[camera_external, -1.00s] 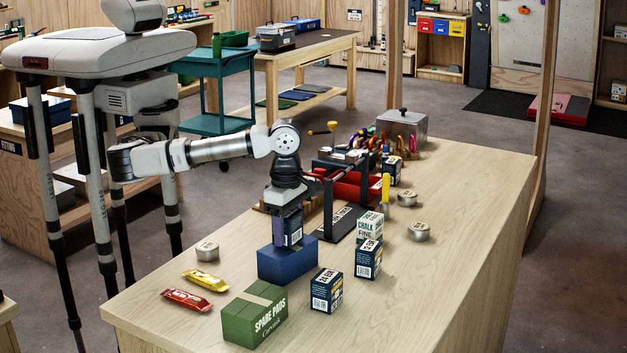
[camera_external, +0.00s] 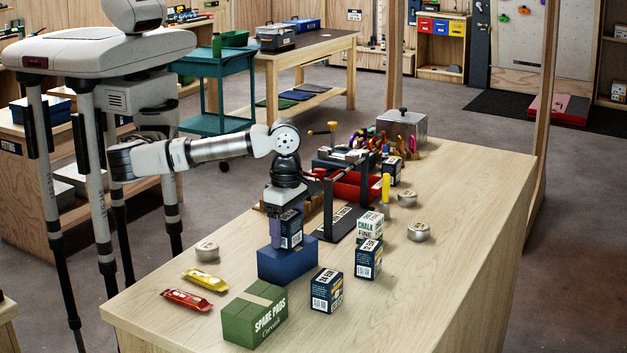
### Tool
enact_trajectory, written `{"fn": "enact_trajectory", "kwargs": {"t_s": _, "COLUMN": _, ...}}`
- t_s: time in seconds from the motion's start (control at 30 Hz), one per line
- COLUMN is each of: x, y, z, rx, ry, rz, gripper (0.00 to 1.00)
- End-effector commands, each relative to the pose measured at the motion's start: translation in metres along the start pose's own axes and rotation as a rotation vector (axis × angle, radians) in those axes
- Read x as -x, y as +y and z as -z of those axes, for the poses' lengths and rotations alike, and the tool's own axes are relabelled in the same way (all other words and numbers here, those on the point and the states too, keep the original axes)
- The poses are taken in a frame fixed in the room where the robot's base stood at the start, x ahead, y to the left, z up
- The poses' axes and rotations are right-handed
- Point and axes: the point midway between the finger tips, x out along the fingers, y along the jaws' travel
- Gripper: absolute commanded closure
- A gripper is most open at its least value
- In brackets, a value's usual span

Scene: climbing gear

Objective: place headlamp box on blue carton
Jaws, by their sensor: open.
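The headlamp box (camera_external: 293,230), small and dark blue with a white label, stands upright on the blue carton (camera_external: 288,264). The carton sits on the wooden bench, behind the green box. My gripper (camera_external: 287,238) points straight down around the headlamp box, with its fingers open. One finger shows at the box's left side; the other is hard to make out. The box's lower edge appears to rest on the carton's top. The gripper hides part of the box.
Similar dark boxes (camera_external: 326,290) (camera_external: 368,259) stand to the right, one beside a white chalk box (camera_external: 370,225). A green spare pads box (camera_external: 255,315) is in front. Bars (camera_external: 205,280) and a tin (camera_external: 207,250) lie left. A black-framed rack (camera_external: 345,190) stands close behind.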

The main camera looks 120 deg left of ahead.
Motion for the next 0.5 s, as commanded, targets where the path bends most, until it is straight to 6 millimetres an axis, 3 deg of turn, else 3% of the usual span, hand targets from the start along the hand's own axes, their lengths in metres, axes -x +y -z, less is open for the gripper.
{"fn": "enact_trajectory", "kwargs": {"t_s": 0.5, "x": 0.100, "y": 0.000, "z": -0.001, "rx": -0.002, "ry": -0.004, "rz": 0.002, "gripper": 0.26}}
